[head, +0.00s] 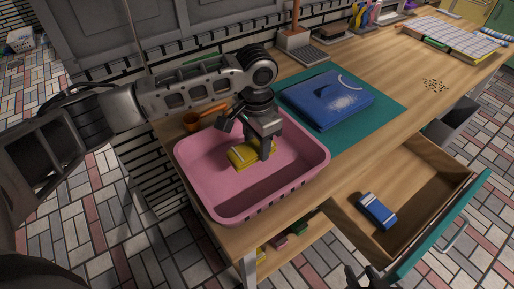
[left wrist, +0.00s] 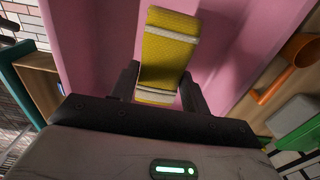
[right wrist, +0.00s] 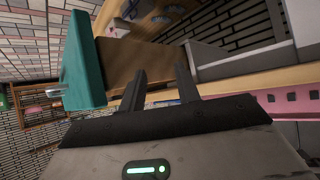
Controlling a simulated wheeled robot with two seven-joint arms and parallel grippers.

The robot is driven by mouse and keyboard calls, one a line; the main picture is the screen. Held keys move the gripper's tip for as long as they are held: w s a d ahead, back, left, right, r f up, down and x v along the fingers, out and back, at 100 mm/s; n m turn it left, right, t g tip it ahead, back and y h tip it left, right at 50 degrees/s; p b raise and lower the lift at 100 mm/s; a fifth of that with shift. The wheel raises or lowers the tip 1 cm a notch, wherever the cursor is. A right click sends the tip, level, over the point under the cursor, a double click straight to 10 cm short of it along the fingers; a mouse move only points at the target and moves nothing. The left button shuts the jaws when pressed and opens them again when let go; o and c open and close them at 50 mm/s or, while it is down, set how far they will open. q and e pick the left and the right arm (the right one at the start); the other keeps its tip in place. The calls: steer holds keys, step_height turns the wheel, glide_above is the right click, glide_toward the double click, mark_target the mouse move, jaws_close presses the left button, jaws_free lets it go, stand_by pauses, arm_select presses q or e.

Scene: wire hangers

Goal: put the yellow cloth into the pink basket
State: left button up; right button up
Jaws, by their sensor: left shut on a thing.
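The yellow cloth (head: 240,155), folded with pale stripes, is inside the pink basket (head: 215,205) in the head view. My left gripper (head: 262,150) reaches down into the basket and is shut on the cloth. In the left wrist view the yellow cloth (left wrist: 168,50) sits between the two fingers, with the pink basket (left wrist: 85,30) behind it. I cannot tell whether the cloth touches the basket floor. My right gripper (head: 368,280) is low at the bottom edge of the head view, by the open drawer. Its fingers (right wrist: 160,90) are apart and empty in the right wrist view.
An open drawer (head: 425,180) with a teal front holds a folded blue cloth (head: 376,210). A blue folded garment (head: 325,98) lies on a teal mat (head: 385,108) right of the basket. An orange scoop (head: 192,121) lies behind the basket.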

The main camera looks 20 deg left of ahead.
mark_target(257, 144)
arm_select(q)
step_height(257, 144, down, 2)
steer(key=shift+f, duration=0.25)
steer(key=shift+d+f, duration=0.1)
steer(key=shift+f, duration=0.05)
steer(key=shift+f, duration=0.25)
steer(key=shift+f, duration=0.35)
steer(key=o, duration=0.9)
steer(key=shift+o, duration=0.2)
